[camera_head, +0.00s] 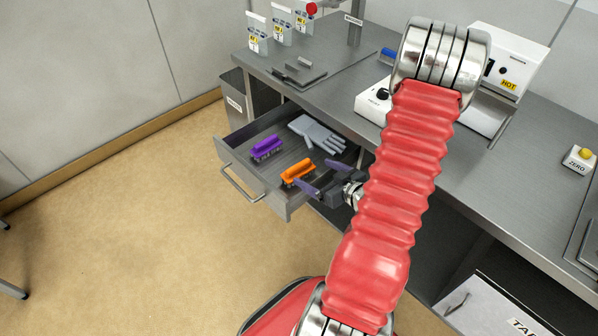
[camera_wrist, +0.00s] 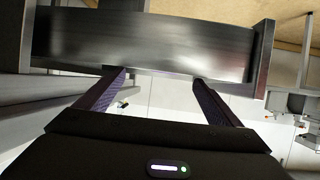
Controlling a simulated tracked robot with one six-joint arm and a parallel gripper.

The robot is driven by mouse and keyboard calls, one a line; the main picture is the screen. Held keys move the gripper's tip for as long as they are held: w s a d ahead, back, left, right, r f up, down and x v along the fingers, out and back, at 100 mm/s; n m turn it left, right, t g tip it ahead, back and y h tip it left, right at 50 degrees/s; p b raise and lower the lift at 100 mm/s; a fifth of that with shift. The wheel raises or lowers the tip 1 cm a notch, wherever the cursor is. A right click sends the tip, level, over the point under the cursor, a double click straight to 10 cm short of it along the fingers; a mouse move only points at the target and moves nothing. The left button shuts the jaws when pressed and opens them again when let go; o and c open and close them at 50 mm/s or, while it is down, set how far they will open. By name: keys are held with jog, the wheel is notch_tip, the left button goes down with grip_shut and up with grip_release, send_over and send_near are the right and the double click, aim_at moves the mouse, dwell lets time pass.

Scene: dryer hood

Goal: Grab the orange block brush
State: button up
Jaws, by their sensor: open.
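The orange block brush (camera_head: 297,171) lies in the open drawer (camera_head: 238,168), towards its front right in the head view. My gripper (camera_head: 320,177) is open and empty, with its two dark purple fingers spread just right of the brush. The left finger passes close to the brush's lower right; I cannot tell whether they touch. In the wrist view my gripper (camera_wrist: 159,76) shows both fingers apart, facing a dark grey metal panel. I cannot make out the brush in the wrist view.
A purple brush (camera_head: 266,148) lies left of the orange one in the drawer, and a grey glove (camera_head: 317,133) lies behind. The drawer's walls surround them. The steel counter (camera_head: 345,80) rises behind, with a white device marked HOT (camera_head: 512,62). Floor left of the drawer is clear.

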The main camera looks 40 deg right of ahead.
aim_at(299, 165)
jog(key=shift+x, duration=0.95)
jog(key=shift+w, duration=0.1)
jog(key=shift+x, duration=2.55)
jog(key=shift+a+f, duration=0.15)
jog(key=shift+a, duration=0.05)
jog(key=c, duration=0.9)
jog(key=shift+r, duration=5)
